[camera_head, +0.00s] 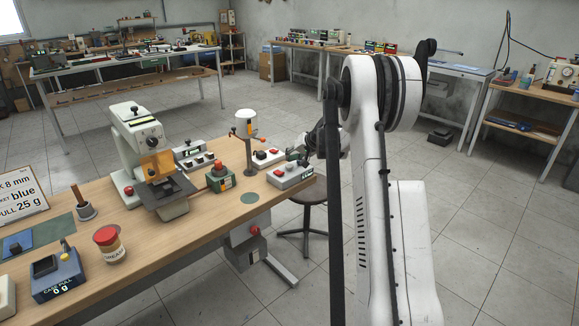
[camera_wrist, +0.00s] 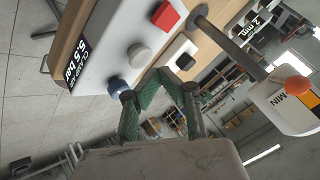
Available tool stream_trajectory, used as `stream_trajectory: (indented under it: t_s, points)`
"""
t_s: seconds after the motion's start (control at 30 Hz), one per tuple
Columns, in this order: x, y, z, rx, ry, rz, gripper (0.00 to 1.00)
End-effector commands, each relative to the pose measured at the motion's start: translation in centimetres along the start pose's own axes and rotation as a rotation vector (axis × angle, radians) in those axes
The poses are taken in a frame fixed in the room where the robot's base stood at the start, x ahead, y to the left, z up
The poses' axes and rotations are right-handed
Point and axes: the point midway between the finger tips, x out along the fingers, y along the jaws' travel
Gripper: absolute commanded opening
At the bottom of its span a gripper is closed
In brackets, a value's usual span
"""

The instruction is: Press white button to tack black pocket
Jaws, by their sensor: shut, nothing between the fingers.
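The white button (camera_wrist: 138,55) sits on a light control box labelled CLAMP AIR 5.5 bar, between a red button (camera_wrist: 165,14) and a blue knob (camera_wrist: 117,87), in the wrist view. My gripper (camera_wrist: 160,76) is shut and empty close to this box; its green fingers meet just beside the white button in the picture, and I cannot tell whether they touch the box. The control box (camera_head: 291,177) also shows at the bench's right end in the head view. The white tacking machine (camera_head: 137,135) stands on the bench with a dark plate (camera_head: 160,190). I cannot make out a black pocket.
A white post device (camera_head: 245,128) with an orange ball (camera_wrist: 298,86) stands near the control box. A green box with a red button (camera_head: 220,178) and a red-topped jar (camera_head: 108,243) are on the bench (camera_head: 185,255). A stool (camera_head: 305,198) stands beyond.

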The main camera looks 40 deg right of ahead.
Motion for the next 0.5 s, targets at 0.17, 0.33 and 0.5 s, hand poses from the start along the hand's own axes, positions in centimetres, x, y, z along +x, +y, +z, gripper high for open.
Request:
stream_trajectory:
  t_s: [0.17,0.33,0.5]
  points:
    - [-1.0,-0.7,-0.7,0.0,0.0,0.0,0.0]
    - [-2.0,-1.4,-1.4,0.0,0.0,0.0,0.0]
    - [-3.0,-2.2,-2.2,0.0,0.0,0.0,0.0]
